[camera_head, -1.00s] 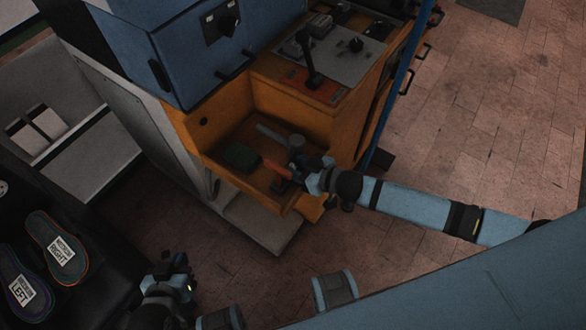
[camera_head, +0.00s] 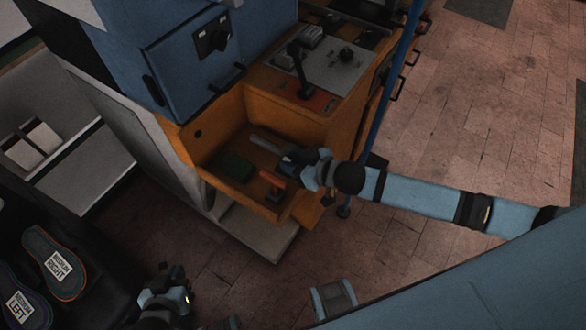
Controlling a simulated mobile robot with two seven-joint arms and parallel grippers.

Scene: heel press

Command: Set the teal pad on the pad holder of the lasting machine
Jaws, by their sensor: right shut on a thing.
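My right gripper (camera_head: 297,160) is inside the orange tray (camera_head: 240,112) on the front of the machine. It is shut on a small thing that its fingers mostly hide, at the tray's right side. A dark green block (camera_head: 233,167) lies in the tray, left of this gripper and apart from it; it may be the teal pad, but its colour is too dark to be sure. I cannot make out the pad holder. My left gripper (camera_head: 163,288) is low at the left, away from the machine; its fingers are too dark to judge.
A grey bar (camera_head: 266,144) and an orange-handled tool (camera_head: 272,180) lie in the tray close to my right gripper. A control panel with a lever (camera_head: 302,78) sits above. The floor at right is clear.

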